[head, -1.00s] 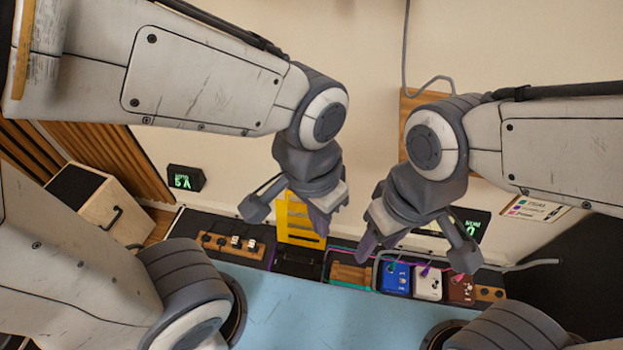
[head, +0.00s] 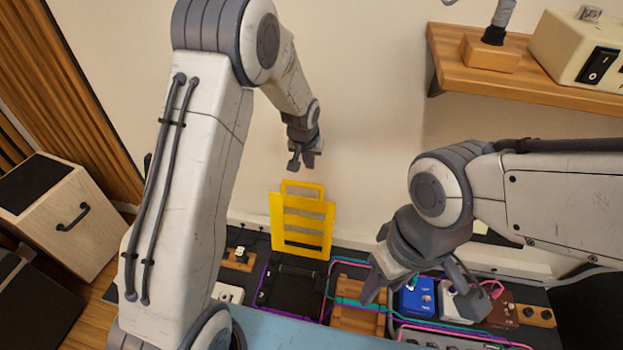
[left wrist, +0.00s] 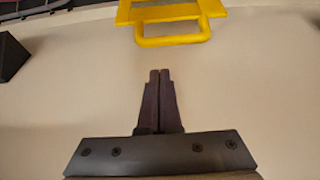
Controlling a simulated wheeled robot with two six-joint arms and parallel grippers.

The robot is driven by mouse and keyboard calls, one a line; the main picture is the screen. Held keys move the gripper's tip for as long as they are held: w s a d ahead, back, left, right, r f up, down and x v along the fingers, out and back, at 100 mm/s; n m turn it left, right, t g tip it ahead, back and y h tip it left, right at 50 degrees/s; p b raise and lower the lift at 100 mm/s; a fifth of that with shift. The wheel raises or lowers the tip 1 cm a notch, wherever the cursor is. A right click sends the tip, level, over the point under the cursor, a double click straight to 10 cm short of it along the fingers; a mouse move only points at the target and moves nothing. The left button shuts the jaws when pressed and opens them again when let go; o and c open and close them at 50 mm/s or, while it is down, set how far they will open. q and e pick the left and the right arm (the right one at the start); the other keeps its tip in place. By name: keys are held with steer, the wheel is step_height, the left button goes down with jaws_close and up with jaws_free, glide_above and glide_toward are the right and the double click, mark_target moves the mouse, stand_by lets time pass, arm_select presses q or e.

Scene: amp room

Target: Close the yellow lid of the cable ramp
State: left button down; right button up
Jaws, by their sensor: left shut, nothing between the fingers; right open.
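The yellow lid (head: 301,222) stands raised, close to upright, at the back edge of the black cable ramp (head: 292,290). It has slots and a handle loop at its top. My left gripper (head: 308,163) is shut and empty, above the lid's handle and apart from it. In the left wrist view, the shut fingers (left wrist: 159,80) point toward the yellow handle (left wrist: 172,40), with wall showing between. My right gripper (head: 415,292) is open and empty, over the area between the wooden block and the blue pedal, right of the ramp.
A slatted wooden block (head: 357,305) and a blue pedal (head: 416,298) sit right of the ramp, with cables around them. A wooden shelf (head: 530,75) juts from the wall at upper right. A speaker-like box (head: 60,215) stands at left.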

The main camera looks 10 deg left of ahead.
arm_select(q)
steer(key=b+x, duration=0.2)
steer(key=x, duration=0.7)
steer(key=shift+f, duration=0.1)
